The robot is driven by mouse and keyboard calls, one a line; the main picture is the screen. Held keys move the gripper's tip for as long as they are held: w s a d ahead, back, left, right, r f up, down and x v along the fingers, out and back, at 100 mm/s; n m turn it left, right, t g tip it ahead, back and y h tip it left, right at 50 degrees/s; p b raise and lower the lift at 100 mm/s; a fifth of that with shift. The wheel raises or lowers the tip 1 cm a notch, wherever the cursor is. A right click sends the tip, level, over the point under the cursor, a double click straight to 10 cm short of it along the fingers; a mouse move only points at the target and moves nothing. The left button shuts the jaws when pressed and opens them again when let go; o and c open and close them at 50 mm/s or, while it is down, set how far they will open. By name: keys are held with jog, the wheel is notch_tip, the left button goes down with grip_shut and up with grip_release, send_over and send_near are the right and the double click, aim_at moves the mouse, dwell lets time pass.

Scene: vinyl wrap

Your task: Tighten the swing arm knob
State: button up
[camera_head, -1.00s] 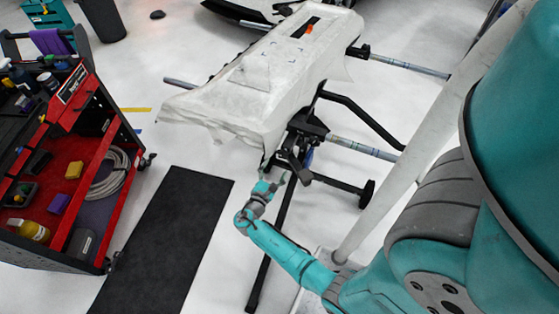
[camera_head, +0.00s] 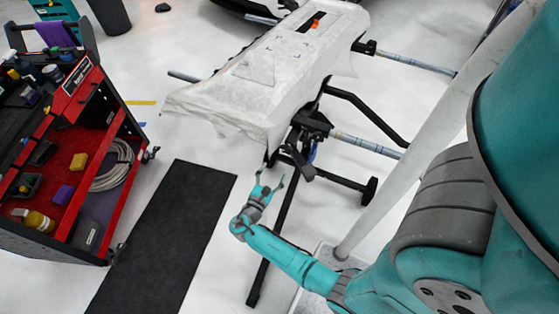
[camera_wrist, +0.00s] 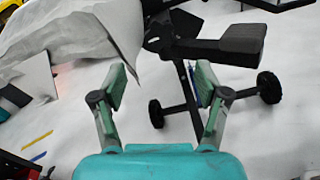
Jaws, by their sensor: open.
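A black knob-like handle (camera_wrist: 242,40) sticks out to the right from the dark clamp assembly at the top of the wrist view. In the head view, the black clamp and handle (camera_head: 303,165) sit at the near end of the white-covered stand (camera_head: 230,100); which part is the swing arm knob is hard to tell there. My gripper (camera_head: 270,182) is open and empty, just below and left of the clamp. In the wrist view, its two fingers (camera_wrist: 160,82) stand apart below the handle, with nothing between them but the floor and a stand leg behind.
The stand's black legs and wheels (camera_head: 369,190) spread across the white floor. A red and black tool cart (camera_head: 128,150) stands at left, beside a dark floor mat (camera_head: 170,240). A diagonal light pole (camera_head: 400,150) rises close to my arm.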

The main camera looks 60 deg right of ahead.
aim_at(286, 151)
jog(key=d+n, duration=0.1)
jog(key=d, duration=0.3)
jog(key=d+n, duration=0.2)
jog(key=d, duration=0.2)
jog(key=d+n, duration=0.2)
jog(key=d, duration=0.2)
jog(key=shift+w, duration=0.3)
jog(key=c, duration=1.2)
jog(key=shift+o, duration=0.2)
jog(key=shift+s+m, duration=0.1)
jog(key=shift+m, duration=2.1)
jog(key=o, duration=1.2)
jog(key=shift+c, duration=0.2)
